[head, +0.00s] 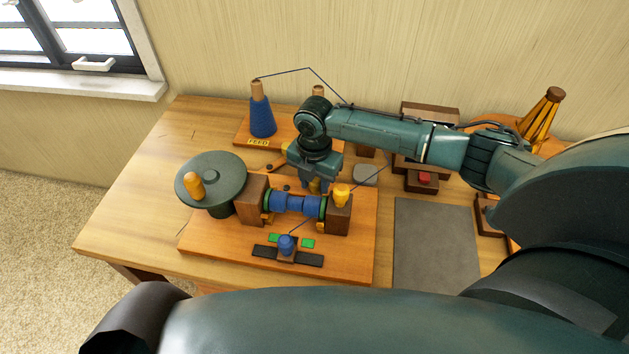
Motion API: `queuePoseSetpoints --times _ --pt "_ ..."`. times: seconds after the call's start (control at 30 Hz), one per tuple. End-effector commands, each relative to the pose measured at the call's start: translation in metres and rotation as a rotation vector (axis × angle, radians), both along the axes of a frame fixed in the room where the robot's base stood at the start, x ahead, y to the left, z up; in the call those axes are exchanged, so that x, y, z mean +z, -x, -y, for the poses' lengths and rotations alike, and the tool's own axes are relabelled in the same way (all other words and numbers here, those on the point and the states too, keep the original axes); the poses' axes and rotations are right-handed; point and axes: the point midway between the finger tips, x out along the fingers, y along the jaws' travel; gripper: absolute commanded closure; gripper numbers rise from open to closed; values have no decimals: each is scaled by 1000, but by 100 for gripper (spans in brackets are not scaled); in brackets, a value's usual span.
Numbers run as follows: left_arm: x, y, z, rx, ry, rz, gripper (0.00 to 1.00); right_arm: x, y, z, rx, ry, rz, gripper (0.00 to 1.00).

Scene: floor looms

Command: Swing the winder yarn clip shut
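The winder sits on an orange wooden board (360,262). It has a blue yarn bobbin (293,204) lying between two brown blocks, and a dark green hand wheel (221,170) with an orange knob on the left. A yellow piece (341,195) stands on the right block; I cannot tell whether it is the yarn clip. In front, a small blue-topped guide (287,245) stands on a dark rail, with yarn running to it. My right gripper (317,186) points down just behind the bobbin, near the yellow piece. Its fingertips are too small and partly hidden to read. My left gripper is not in view.
A blue yarn cone (262,117) stands on a feed board behind, its yarn passing over a thin wire arm. A grey mat (436,243) lies bare at right. A red button (424,178) sits behind it. The table's left end is clear.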

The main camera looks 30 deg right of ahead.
Motion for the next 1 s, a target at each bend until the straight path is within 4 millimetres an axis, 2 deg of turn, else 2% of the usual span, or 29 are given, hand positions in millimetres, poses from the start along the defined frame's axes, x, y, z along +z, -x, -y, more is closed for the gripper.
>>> queuePoseSetpoints --times 0.17,0.6,1.0 --pt "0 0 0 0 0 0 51 0 0 0 0 0 0 66" --pt "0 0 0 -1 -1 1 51 0 0 0 -1 1 -1 100" --pt "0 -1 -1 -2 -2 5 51 0 -4 4 8 0 -1 100"
